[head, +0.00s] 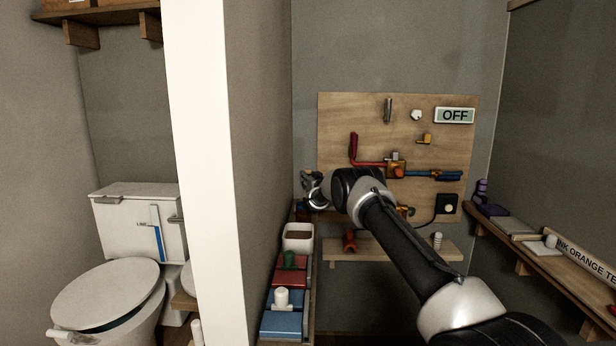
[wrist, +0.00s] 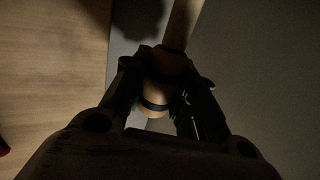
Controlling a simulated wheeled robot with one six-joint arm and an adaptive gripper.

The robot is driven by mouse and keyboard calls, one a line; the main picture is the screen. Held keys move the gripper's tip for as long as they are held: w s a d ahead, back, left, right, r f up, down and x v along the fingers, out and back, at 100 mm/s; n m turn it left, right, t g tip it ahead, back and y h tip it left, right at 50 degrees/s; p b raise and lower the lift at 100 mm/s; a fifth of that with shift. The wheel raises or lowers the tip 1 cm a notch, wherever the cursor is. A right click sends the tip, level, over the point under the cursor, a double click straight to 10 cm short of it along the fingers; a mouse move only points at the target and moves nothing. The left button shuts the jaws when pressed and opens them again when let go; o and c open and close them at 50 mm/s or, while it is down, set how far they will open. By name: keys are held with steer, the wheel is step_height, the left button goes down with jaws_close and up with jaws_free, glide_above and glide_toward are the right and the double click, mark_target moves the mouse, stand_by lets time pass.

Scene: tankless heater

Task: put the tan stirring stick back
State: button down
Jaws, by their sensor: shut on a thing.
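The tan stirring stick (wrist: 182,28) is between the fingers of my gripper (wrist: 162,85) in the wrist view. It has a dark band near its thicker end (wrist: 156,99), and its shaft runs out of the top of the picture. In the head view my gripper (head: 313,190) is at the left edge of the wooden panel, near the partition wall. The stick cannot be made out there. A white open container (head: 299,238) with brown contents stands on the left shelf, below my gripper.
The wooden panel (head: 340,115) carries red and blue pipes, valves and an OFF sign (head: 455,115). A red block (head: 290,271) and a blue block (head: 281,325) line the left shelf. A low shelf (head: 385,250) and a right shelf (head: 570,262) hold small items.

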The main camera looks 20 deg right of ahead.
steer(key=shift+f, duration=0.45)
stand_by(0.5)
steer(key=c, duration=1.1)
jaws_free()
steer(key=shift+o, duration=0.2)
steer(key=shift+s, duration=0.1)
steer(key=s+d, duration=0.1)
steer(key=s, duration=1)
steer(key=shift+s+d, duration=0.25)
steer(key=shift+s, duration=0.15)
